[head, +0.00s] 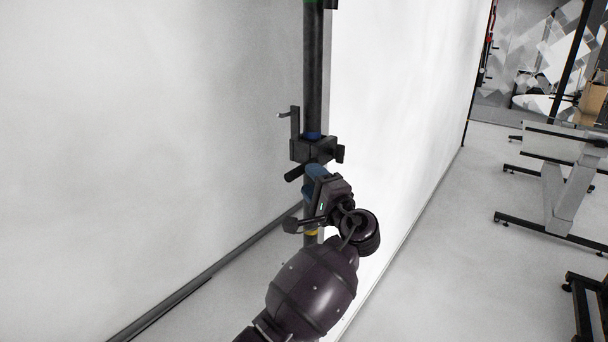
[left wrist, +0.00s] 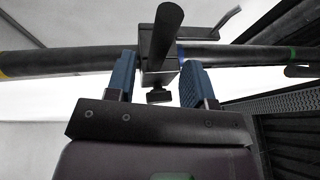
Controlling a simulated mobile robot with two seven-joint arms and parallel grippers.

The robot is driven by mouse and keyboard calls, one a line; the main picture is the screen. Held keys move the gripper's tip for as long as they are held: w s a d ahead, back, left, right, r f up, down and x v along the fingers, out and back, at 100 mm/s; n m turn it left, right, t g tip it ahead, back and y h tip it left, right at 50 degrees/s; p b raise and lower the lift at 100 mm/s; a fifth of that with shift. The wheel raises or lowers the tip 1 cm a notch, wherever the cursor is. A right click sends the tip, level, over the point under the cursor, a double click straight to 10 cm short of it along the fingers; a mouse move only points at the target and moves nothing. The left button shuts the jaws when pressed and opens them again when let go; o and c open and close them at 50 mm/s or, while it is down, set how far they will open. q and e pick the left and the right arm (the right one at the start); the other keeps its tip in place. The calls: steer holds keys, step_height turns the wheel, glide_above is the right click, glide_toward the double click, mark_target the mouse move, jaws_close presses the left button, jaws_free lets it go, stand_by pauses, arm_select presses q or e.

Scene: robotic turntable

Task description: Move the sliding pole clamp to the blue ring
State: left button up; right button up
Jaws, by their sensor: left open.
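The dark sliding pole clamp (head: 312,150) sits around the upright pole (head: 313,70) in the head view, with a lever pointing up on its left and a knob on its right. The blue ring (head: 312,135) shows on the pole right at the clamp's top edge. My left gripper (head: 315,172) is just below the clamp in the head view, its arm hiding part of the pole. In the left wrist view the gripper (left wrist: 158,72) is open, with one blue finger on each side of the clamp (left wrist: 146,42); whether they touch it is unclear. My right gripper is out of view.
A yellow ring (head: 311,233) is lower on the pole and a green one (head: 312,1) is at the top. White walls (head: 180,110) stand behind the pole. Grey table frames (head: 566,180) stand at the right, with clear floor (head: 450,250) between.

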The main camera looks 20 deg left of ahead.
arm_select(q)
steer(key=v, duration=0.5)
steer(key=shift+s+d+f+b, duration=0.1)
steer(key=shift+s+d+b, duration=0.15)
steer(key=shift+b, duration=0.1)
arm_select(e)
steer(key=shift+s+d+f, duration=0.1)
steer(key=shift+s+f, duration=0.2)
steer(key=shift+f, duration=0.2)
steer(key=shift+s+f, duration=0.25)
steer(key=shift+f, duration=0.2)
